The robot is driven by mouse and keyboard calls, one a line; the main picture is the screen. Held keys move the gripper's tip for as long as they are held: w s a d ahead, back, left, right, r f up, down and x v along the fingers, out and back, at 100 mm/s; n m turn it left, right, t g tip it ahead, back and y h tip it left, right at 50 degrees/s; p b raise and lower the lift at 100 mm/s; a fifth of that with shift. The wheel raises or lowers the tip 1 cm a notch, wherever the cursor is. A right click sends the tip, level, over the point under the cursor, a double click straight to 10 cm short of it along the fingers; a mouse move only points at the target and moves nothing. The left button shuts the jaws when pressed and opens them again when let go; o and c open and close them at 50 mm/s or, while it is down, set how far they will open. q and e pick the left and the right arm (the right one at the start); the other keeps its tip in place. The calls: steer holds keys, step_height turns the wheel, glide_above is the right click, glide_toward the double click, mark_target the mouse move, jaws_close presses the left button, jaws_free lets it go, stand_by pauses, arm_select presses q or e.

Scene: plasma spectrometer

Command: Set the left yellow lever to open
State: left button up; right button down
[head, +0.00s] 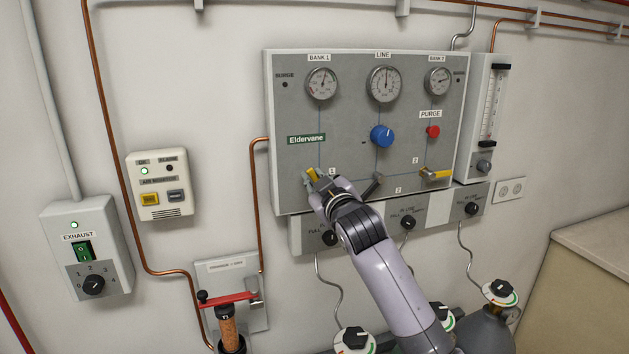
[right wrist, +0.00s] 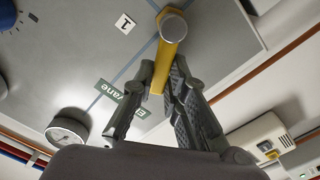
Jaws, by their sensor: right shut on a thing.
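The left yellow lever (head: 312,173) is on the grey gas panel (head: 345,125), left of the label 1. My right gripper (head: 314,178) is at this lever and partly covers it. In the right wrist view, the fingers of my right gripper (right wrist: 164,82) are closed on both sides of the yellow lever's handle (right wrist: 166,60). That view is turned over, and the handle runs down from its round grey pivot, at a slight slant to the blue line. In the head view the handle points up and a little left. My left gripper is not in view.
A second yellow lever (head: 437,175) lies nearly level at the panel's right. A red lever (head: 228,299) and gas cylinders (head: 490,325) are below.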

steer(key=m, duration=0.1)
steer(key=d+r+m, duration=0.1)
steer(key=m+p, duration=0.1)
steer(key=shift+w+d+r, duration=0.2)
steer(key=shift+r, duration=0.05)
steer(key=shift+w+d+r+m+p, duration=0.1)
steer(key=shift+d+m+p, duration=0.15)
steer(key=shift+m, duration=0.55)
steer(key=shift+w+d+r+m+p, duration=0.15)
steer(key=shift+d+m, duration=0.15)
steer(key=shift+m, duration=0.5)
steer(key=shift+s+f, duration=0.1)
steer(key=c, duration=2)
jaws_free()
steer(key=o, duration=0.4)
steer(key=shift+d+f, duration=0.1)
steer(key=shift+f, duration=0.25)
